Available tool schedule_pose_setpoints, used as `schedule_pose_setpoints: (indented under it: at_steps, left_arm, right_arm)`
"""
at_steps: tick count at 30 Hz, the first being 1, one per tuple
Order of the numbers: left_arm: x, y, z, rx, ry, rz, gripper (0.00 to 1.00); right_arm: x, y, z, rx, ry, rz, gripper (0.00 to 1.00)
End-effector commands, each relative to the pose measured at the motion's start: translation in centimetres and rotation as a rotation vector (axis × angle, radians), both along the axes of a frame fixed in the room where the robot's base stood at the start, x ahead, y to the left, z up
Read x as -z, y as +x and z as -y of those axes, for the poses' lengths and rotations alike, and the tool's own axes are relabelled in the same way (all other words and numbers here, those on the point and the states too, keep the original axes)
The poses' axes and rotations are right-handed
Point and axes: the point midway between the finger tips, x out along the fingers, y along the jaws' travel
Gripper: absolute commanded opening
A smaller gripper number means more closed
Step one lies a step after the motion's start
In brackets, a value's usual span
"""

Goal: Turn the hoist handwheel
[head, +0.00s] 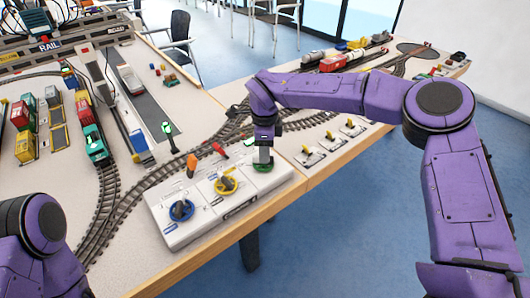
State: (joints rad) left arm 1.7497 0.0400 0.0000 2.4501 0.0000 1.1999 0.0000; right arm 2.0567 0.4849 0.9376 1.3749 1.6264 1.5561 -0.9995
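A white control box (213,207) stands near the table's front edge. It carries a blue handwheel (181,210), a yellow handwheel (226,185) and a green handwheel (263,167) in a row. The labels are too small to read, so I cannot tell which one is the hoist handwheel. My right gripper (263,153) points down right over the green handwheel and hides part of it. Whether its fingers are open or shut on the wheel is not clear. My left arm comes in at the lower left; its gripper is out of view.
Behind the wheels are an orange lever (192,164) and a red lever (219,150). Curved railway track (160,178) runs behind the box, with a green locomotive (95,146) at left. Small switch plates (331,140) lie to the right. Blue floor is beyond the front edge.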

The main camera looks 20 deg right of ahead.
Motion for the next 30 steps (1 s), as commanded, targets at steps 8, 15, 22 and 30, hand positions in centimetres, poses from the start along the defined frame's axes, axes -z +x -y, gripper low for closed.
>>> schedule_pose_setpoints:
  at_steps: [8, 15, 22, 30]
  left_arm:
    - [-0.08, 0.02, 0.01, 0.0, 0.0, 0.0, 1.0]
    - [-0.07, 0.02, 0.0, 0.0, 0.0, 0.0, 1.0]
    - [-0.07, 0.03, 0.0, 0.0, 0.001, 0.001, 1.0]
    - [-0.22, 0.02, 0.01, 0.0, 0.0, 0.0, 1.0]
  right_arm:
    - [1.57, -0.07, 0.2, 0.004, 0.0, 0.001, 0.38]
    - [1.55, -0.08, 0.22, 0.004, -0.001, 0.001, 0.03]
    - [1.53, -0.08, 0.25, 0.007, -0.001, 0.001, 0.0]
    - [1.46, -0.1, 0.25, 0.08, 0.0, 0.001, 0.0]
